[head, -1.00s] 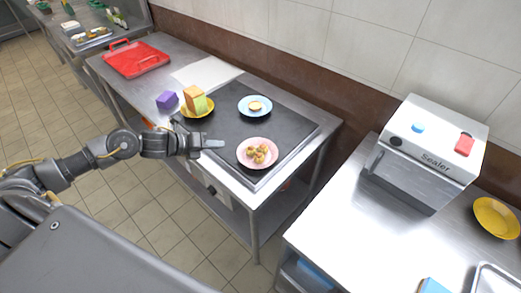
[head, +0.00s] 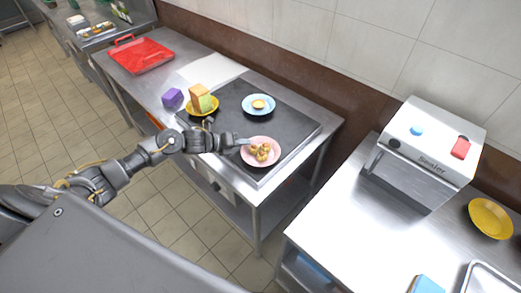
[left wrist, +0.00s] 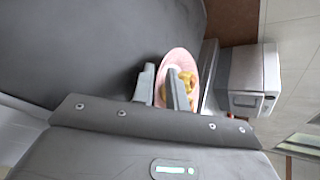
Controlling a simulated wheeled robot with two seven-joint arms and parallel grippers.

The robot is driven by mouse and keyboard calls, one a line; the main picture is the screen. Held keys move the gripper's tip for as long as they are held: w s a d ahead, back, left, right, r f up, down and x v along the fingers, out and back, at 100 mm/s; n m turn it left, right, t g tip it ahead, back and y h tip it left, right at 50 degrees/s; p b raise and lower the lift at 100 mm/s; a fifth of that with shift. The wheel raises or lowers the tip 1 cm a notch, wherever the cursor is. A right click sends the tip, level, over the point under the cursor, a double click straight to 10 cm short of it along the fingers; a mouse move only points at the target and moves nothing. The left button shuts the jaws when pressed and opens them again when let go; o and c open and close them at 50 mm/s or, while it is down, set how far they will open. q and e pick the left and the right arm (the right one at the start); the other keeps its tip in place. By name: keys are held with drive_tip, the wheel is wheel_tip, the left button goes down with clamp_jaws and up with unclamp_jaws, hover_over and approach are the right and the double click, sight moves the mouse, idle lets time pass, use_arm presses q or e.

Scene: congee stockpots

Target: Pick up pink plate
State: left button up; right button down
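The pink plate (head: 248,158) lies flat near the front right of the dark cooktop, with several brown-yellow food pieces (head: 262,152) on it. My left gripper (head: 244,141) reaches in from the left, its fingertips at the plate's left rim. In the left wrist view, the two fingers (left wrist: 163,86) stand apart, with the pink plate (left wrist: 177,56) just beyond and partly between them. The right finger hides part of the plate and food. I cannot tell whether the fingers touch the rim. My right gripper is not in view.
A red tray (head: 140,57) lies at the far end. The sealer (head: 425,155) stands on the right counter.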

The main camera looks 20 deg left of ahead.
use_arm(q)
clamp_jaws()
drive_tip(key=shift+r, duration=0.15)
drive_tip(key=shift+a+r+b, duration=0.1)
drive_tip(key=shift+r+b, duration=0.1)
drive_tip(key=shift+b, duration=0.15)
wheel_tip(320, 180, up, 2)
drive_tip(key=shift+r+b, duration=0.2)
drive_tip(key=shift+b, duration=0.55)
drive_tip(key=s+a+r+b, duration=0.1)
drive_tip(key=a+r+b, duration=0.4)
drive_tip(key=a+r, duration=0.5)
drive_tip(key=shift+a, duration=1.95)
drive_tip(key=shift+f, duration=0.1)
